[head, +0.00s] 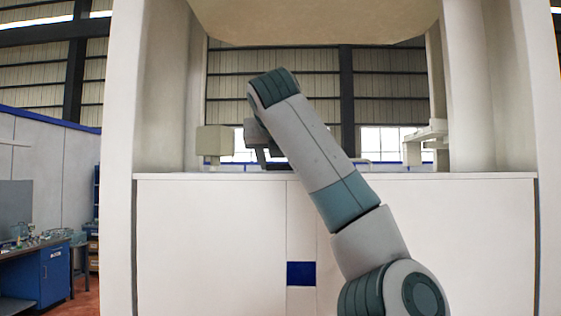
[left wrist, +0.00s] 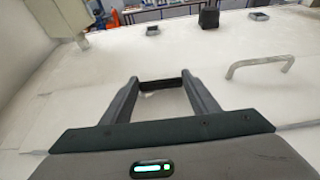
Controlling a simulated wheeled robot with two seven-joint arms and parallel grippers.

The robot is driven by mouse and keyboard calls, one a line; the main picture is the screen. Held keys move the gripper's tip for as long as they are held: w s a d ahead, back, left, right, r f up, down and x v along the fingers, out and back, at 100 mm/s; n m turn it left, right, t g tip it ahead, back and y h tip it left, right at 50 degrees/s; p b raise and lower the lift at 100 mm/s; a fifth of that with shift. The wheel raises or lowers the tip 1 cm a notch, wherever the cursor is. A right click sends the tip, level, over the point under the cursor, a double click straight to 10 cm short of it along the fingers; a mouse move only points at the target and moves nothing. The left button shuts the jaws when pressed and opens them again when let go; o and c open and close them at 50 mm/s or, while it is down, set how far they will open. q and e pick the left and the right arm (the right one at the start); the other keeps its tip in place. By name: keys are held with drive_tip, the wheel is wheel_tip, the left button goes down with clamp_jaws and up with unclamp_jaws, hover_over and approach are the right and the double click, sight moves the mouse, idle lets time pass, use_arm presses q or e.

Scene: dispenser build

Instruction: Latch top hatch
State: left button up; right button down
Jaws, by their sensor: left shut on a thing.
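My left gripper (head: 265,152) shows in the head view just above the rear of the white counter, partly hidden behind my own arm. In the left wrist view its two dark fingers (left wrist: 162,80) reach over a white panel (left wrist: 90,95) with seams. The fingers stand apart, shut on a short dark bar (left wrist: 163,85) that spans their tips. A pale bent handle (left wrist: 260,65) stands on the panel to the right, clear of the fingers. I cannot tell which surface is the top hatch or whether the dark bar is its latch. My right gripper is not in view.
The white machine body (head: 220,240) fills the front, with upright posts at both sides and a cream overhang (head: 315,22) above. A beige box (head: 215,141) stands left of the gripper. A black block (left wrist: 209,17) stands at the panel's far edge. A blue workbench (head: 40,270) is at far left.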

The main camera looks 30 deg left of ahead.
use_arm(q)
drive_tip(key=shift+s+m+t+h, duration=0.1)
drive_tip(key=shift+m+t+h, duration=0.2)
drive_tip(key=m+h, duration=0.1)
drive_tip(key=m+t+h, duration=0.1)
drive_tip(key=h, duration=0.1)
drive_tip(key=s+m+h, duration=0.1)
drive_tip(key=m, duration=0.1)
drive_tip(key=shift+s+a+r+h, duration=0.1)
drive_tip(key=shift+a+h, duration=0.15)
drive_tip(key=shift+h, duration=0.15)
drive_tip(key=m+h, duration=0.3)
drive_tip(key=h, duration=0.1)
drive_tip(key=s+a+m+h, duration=0.1)
drive_tip(key=m+h, duration=0.1)
drive_tip(key=shift+m, duration=0.3)
drive_tip(key=m+g+h, duration=0.1)
drive_tip(key=m+h, duration=0.1)
drive_tip(key=a+m+g+h, duration=0.1)
drive_tip(key=m+h, duration=0.1)
drive_tip(key=shift+s+m+g+h, duration=0.2)
drive_tip(key=shift+m+g+h, duration=0.1)
drive_tip(key=shift+g+h, duration=0.1)
drive_tip(key=shift+a+m+g+h, duration=0.25)
drive_tip(key=shift+m+g+h, duration=0.3)
drive_tip(key=shift+m+g, duration=0.15)
drive_tip(key=shift+a+m+g+h, duration=0.2)
drive_tip(key=shift+m+g+h, duration=0.35)
drive_tip(key=shift+m+g, duration=0.15)
drive_tip(key=o, duration=1)
